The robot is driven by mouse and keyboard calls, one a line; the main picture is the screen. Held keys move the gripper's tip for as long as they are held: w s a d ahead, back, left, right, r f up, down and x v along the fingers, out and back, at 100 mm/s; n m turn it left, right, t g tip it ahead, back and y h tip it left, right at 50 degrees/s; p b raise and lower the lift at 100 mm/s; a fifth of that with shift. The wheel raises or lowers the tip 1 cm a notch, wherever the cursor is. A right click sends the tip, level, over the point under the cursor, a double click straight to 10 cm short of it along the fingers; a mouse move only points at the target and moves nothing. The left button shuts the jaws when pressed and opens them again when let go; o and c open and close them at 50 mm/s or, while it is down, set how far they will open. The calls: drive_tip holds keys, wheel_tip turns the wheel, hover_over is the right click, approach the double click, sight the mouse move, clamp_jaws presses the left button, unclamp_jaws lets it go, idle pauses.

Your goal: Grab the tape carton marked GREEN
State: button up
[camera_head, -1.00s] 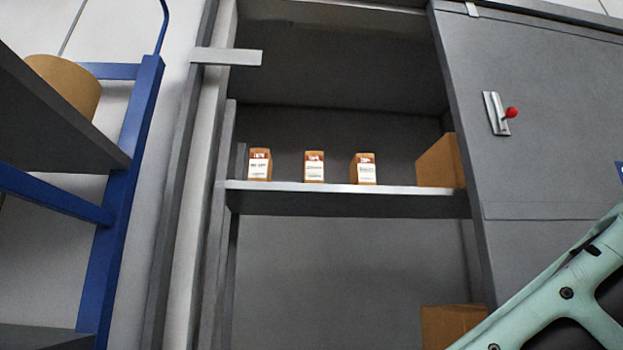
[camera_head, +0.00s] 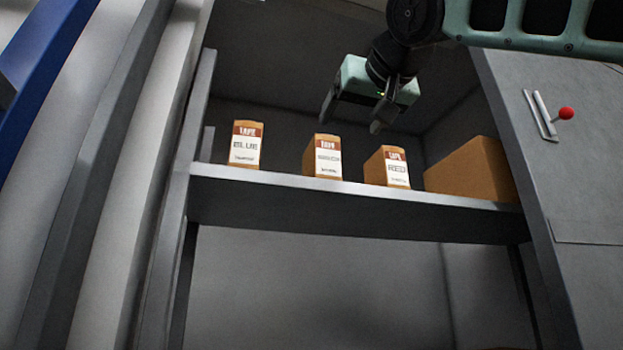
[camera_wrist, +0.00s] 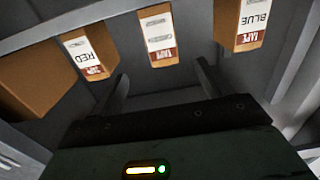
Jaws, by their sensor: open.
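Three tape cartons stand upright in a row on the cabinet shelf (camera_head: 300,186). The left one (camera_head: 246,145) reads BLUE and the right one (camera_head: 388,167) reads RED. The middle carton (camera_head: 322,158) has a label too blurred to read surely; by its place between the other two it may be the GREEN one. My gripper (camera_head: 352,120) is open and empty, above and in front of the shelf, near the middle and right cartons. In the wrist view, upside down, the middle carton (camera_wrist: 159,35) appears between my two fingers, apart from them; BLUE (camera_wrist: 240,22) and RED (camera_wrist: 88,50) are to either side.
A larger plain brown box (camera_head: 470,170) stands on the shelf right of the RED carton. A cabinet side wall (camera_head: 195,110) bounds the left. The door (camera_head: 570,170) with a red-knobbed handle (camera_head: 565,113) is at the right.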

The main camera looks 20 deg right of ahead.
sight(331, 149)
drive_tip(key=w+p, duration=0.1)
drive_tip(key=w, duration=0.2)
drive_tip(key=w+p, duration=0.1)
drive_tip(key=w, duration=0.3)
drive_tip(key=w+p, duration=0.2)
drive_tip(key=w, duration=0.2)
drive_tip(key=shift+d+r, duration=0.2)
drive_tip(key=shift+r, duration=0.2)
drive_tip(key=w+p, duration=0.2)
drive_tip(key=w, duration=0.1)
drive_tip(key=w+p, duration=0.1)
drive_tip(key=w, duration=0.1)
drive_tip(key=shift+w+a+f, duration=0.15)
drive_tip(key=shift+w+a, duration=0.05)
drive_tip(key=shift+a, duration=0.1)
drive_tip(key=shift+w+f, duration=0.1)
drive_tip(key=shift+w, duration=0.3)
drive_tip(key=c, duration=1.3)
